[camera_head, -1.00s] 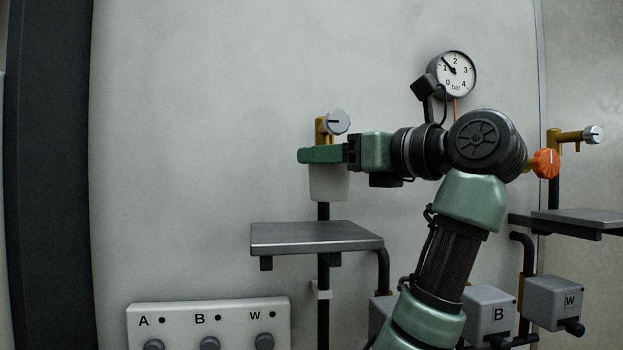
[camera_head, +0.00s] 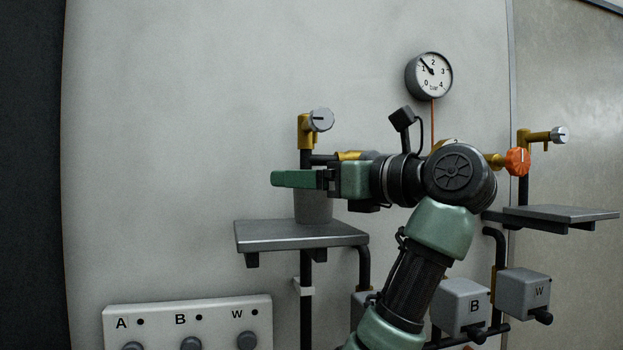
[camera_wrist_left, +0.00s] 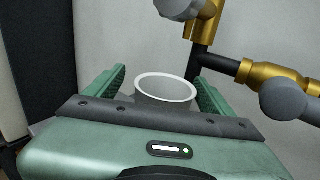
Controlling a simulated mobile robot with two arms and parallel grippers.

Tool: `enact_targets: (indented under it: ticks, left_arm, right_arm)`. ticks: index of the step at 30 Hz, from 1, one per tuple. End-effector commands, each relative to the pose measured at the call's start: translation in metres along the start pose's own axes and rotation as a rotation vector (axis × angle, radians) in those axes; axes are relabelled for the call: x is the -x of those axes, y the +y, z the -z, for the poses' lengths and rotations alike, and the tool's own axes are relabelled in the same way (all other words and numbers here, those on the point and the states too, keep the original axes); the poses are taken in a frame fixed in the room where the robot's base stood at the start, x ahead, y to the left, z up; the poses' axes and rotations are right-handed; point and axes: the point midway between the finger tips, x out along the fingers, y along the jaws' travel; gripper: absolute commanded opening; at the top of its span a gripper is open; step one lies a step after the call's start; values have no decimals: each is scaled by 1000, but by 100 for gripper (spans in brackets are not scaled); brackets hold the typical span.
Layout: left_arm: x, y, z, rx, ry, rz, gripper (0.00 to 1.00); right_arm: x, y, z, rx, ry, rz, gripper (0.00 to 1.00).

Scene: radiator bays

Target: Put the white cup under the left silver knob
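The white cup (camera_head: 313,208), grey in the shade, is upright at the back of the left shelf (camera_head: 300,235), its base appearing to rest on it. It is below the left silver knob (camera_head: 320,119) and brass tap. My left gripper (camera_head: 296,179) points left at the cup's upper part, the near finger hiding its rim. In the left wrist view the cup's open rim (camera_wrist_left: 167,87) is between the two fingers (camera_wrist_left: 160,85), with a visible gap on the left side. The silver knob (camera_wrist_left: 176,8) is above it. My right gripper is not in view.
A pressure gauge (camera_head: 429,75) is on the wall above my arm. An orange knob (camera_head: 517,162) and another silver knob (camera_head: 560,135) are at the right, over a second shelf (camera_head: 562,213). A panel marked A, B, W (camera_head: 188,312) is below left. The wall left of the gripper is clear.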

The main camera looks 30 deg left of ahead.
Motion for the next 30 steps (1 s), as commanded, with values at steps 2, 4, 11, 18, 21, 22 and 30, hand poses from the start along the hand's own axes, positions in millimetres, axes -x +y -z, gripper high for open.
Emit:
enact_targets:
  ticks: [2, 4, 11, 18, 21, 22, 30]
  left_arm:
    - [0, 0, -1, 0, 0, 0, 83]
    - [0, 0, -6, 0, -1, -1, 83]
    - [38, -1, 1, -1, 0, 7, 83]
    - [89, -1, -1, -2, -1, 6, 83]
    - [104, 0, -2, -1, -1, 4, 83]
    - [108, 0, -2, -2, 0, 3, 83]
    - [121, 0, -4, 0, 0, 1, 83]
  right_arm:
    - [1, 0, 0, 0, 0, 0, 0]
    - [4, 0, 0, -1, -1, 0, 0]
    - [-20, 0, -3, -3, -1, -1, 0]
    - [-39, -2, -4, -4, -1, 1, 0]
    - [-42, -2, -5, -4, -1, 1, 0]
    - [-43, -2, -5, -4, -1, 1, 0]
    - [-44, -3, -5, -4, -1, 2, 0]
